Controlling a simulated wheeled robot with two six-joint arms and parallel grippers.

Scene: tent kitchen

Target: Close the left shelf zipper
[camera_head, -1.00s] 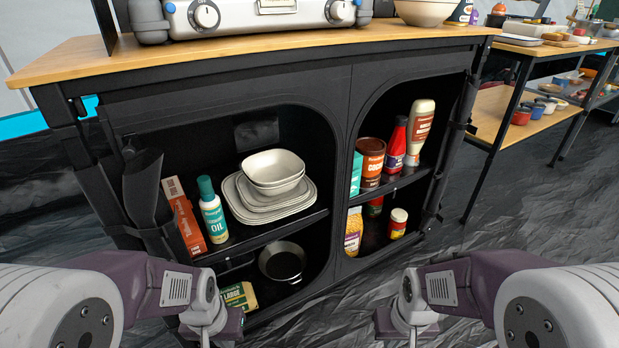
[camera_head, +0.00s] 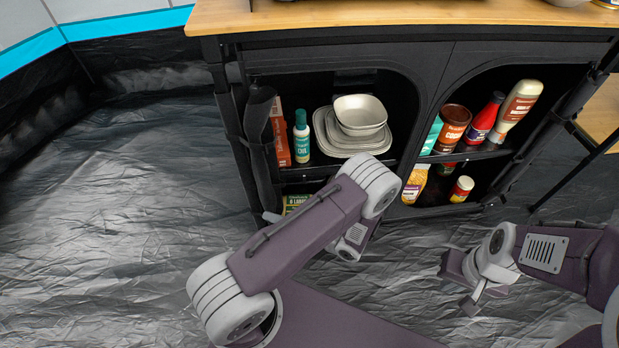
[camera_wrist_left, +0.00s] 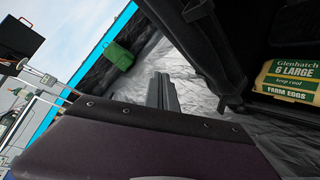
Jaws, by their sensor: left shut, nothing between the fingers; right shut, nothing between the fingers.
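The left shelf opening of the black fabric cabinet (camera_head: 330,48) is open. Its door flap is a dark roll (camera_head: 262,130) hanging along the left edge of the opening. I cannot make out the zipper pull. My left gripper (camera_wrist_left: 163,92) is shut and empty in the left wrist view, low beside the cabinet's front. In the head view my left arm hides most of it and the lower part of the left opening. My right gripper (camera_head: 470,304) is shut and empty, over the floor in front of the right opening.
The left shelf holds stacked bowls and plates (camera_head: 360,115), an oil bottle (camera_head: 301,138) and an egg carton (camera_wrist_left: 290,78) below. The right opening holds bottles and a brown tin (camera_head: 452,127). The floor left of the cabinet is free. A green box (camera_wrist_left: 118,54) stands farther off.

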